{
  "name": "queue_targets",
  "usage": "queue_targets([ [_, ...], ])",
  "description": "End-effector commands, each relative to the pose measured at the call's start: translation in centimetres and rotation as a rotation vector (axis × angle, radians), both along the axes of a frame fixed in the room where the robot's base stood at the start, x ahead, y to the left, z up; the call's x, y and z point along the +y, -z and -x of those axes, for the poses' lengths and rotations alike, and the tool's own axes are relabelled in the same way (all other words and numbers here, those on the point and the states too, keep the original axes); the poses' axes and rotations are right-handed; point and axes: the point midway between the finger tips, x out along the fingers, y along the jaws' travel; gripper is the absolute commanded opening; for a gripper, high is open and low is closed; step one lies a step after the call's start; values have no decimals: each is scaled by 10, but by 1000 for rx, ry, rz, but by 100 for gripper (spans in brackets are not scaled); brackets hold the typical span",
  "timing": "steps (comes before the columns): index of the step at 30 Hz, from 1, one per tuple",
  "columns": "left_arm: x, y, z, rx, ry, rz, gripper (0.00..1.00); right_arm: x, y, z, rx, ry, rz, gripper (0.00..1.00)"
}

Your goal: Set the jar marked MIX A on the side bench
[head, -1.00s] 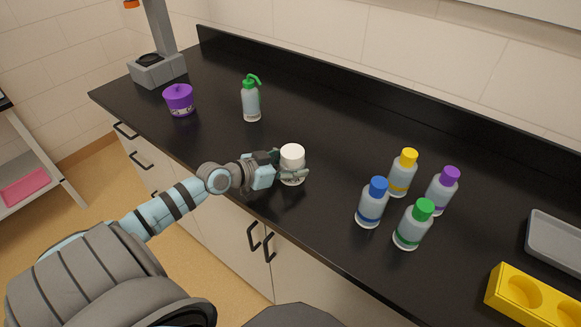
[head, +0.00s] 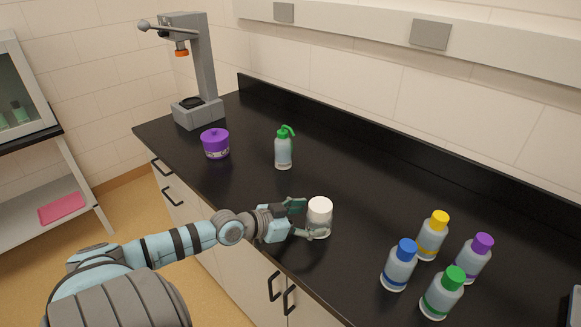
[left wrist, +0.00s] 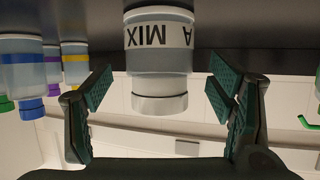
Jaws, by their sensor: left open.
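The jar marked MIX A (head: 319,216) is a clear jar with a white lid, upright on the black counter near its front edge. In the left wrist view, which is upside down, the jar (left wrist: 158,62) shows its label reading MIX A. My left gripper (head: 304,219) is open, its fingers at either side of the jar's near side. In the left wrist view the open fingers (left wrist: 160,90) flank the lid with gaps on both sides. My right gripper is out of view. A side stand (head: 86,207) with a dark top is at far left.
A purple tub (head: 215,144), a green-topped squeeze bottle (head: 284,148) and a grey press-like device (head: 203,75) stand further along the counter. Several colour-capped bottles (head: 432,238) stand right of the jar. A pink tray (head: 61,208) lies on the stand's lower shelf.

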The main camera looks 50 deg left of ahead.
Motion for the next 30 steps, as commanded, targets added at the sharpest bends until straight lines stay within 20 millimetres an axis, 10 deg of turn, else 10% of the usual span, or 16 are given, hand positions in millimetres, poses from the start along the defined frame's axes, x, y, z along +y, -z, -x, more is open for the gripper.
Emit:
queue_targets([
  [10,18,-37,70,6,2,-2,76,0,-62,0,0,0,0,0],
  [30,19,-33,75,0,1,2,76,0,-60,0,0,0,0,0],
])
